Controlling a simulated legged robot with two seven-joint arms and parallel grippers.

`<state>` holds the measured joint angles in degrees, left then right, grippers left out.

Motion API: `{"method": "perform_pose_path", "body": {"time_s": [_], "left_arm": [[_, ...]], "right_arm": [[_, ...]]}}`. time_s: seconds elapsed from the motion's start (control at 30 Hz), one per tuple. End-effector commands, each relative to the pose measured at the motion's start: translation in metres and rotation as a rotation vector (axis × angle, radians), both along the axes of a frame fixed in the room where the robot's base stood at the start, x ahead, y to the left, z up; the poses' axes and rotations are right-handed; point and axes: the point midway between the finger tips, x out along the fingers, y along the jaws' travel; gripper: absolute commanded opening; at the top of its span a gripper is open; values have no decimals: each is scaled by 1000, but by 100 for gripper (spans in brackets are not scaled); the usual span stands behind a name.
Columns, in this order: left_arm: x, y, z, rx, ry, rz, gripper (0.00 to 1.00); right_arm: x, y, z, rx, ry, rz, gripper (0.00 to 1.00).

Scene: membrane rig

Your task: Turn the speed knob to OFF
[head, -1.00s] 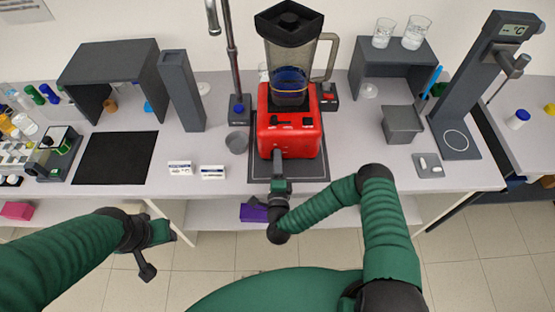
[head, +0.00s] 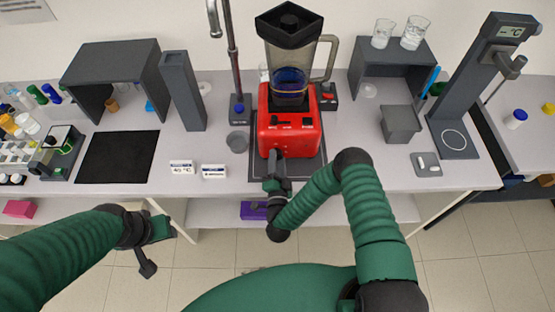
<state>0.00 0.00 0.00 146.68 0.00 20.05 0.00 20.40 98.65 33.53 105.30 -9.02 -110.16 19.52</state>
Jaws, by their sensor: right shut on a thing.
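The red blender base (head: 306,138) stands on a dark mat at the back middle of the bench, with its clear jar (head: 289,60) and black lid on top. My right gripper (head: 275,157) is at the lower front of the base, left of its middle, shut on the speed knob. The gripper covers the knob, so its pointer and the OFF mark cannot be read. My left gripper (head: 162,231) hangs in front of the bench at the left, away from the blender; its jaws are too unclear to judge.
A dark mat (head: 118,157) lies at the left. Two small label cards (head: 214,172) stand left of the blender, and a grey cup (head: 238,141) is beside it. A grey bin (head: 401,125) and a tall stand with a display (head: 455,130) are at the right.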

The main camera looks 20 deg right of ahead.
Motion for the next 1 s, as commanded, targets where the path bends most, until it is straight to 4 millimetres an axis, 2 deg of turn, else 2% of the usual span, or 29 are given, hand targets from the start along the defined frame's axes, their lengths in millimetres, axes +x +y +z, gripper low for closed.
{"method": "perform_pose_path", "body": {"time_s": [0.03,0.47,0.5,0.6,0.63,1.0], "left_arm": [[0,0,-1,0,0,0,44],[0,0,-1,0,0,0,44],[0,0,-1,0,0,0,44],[0,0,-1,0,0,0,44],[0,0,-1,0,0,0,44],[0,0,-1,0,0,0,44]], "right_arm": [[-2,2,-5,-5,16,6,0],[-3,2,-6,-11,22,6,0],[-3,2,-7,-11,22,6,43],[-3,2,-6,-11,19,6,56],[-2,2,-5,-12,18,4,59],[0,0,-2,-11,8,4,59]]}}
